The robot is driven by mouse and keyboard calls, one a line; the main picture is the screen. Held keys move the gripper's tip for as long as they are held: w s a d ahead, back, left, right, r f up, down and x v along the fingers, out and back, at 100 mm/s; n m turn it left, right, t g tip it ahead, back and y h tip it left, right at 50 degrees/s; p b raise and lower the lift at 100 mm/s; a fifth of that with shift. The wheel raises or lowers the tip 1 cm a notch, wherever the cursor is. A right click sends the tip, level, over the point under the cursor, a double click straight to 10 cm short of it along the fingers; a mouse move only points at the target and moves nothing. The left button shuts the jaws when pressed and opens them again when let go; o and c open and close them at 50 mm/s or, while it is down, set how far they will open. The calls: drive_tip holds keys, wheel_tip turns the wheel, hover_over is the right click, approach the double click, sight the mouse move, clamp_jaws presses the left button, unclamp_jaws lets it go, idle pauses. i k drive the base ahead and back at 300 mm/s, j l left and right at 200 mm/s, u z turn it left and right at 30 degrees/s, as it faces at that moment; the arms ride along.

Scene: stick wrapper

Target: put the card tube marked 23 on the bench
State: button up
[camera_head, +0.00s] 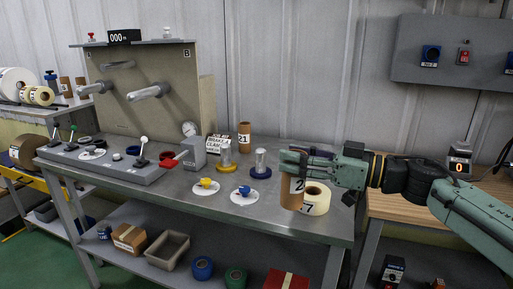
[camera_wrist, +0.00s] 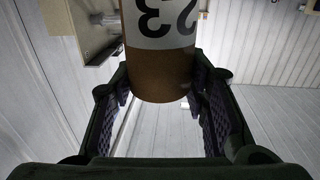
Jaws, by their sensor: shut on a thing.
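My gripper (camera_head: 296,158) is shut on a brown card tube (camera_head: 291,197) at the right end of the metal bench (camera_head: 285,224). The tube is upright, held near its top, with a white label. Only a 2 shows in the head view; the wrist view shows the tube (camera_wrist: 160,75) between my fingers with the label reading 23, upside down. I cannot tell whether the tube's bottom touches the bench top. Another brown tube, marked 21 (camera_head: 244,138), stands at the bench's back.
A cream tape roll (camera_head: 317,199) sits right beside the held tube. A grey lever panel (camera_head: 120,170) fills the left end. A wooden table (camera_head: 400,207) is at right.

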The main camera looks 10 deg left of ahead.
sight(269, 155)
drive_tip(key=i+j, duration=0.15)
drive_tip(key=i, duration=0.35)
drive_tip(key=i+j, duration=0.15)
drive_tip(key=i, duration=0.4)
drive_tip(key=i+j, duration=0.2)
drive_tip(key=i, duration=0.3)
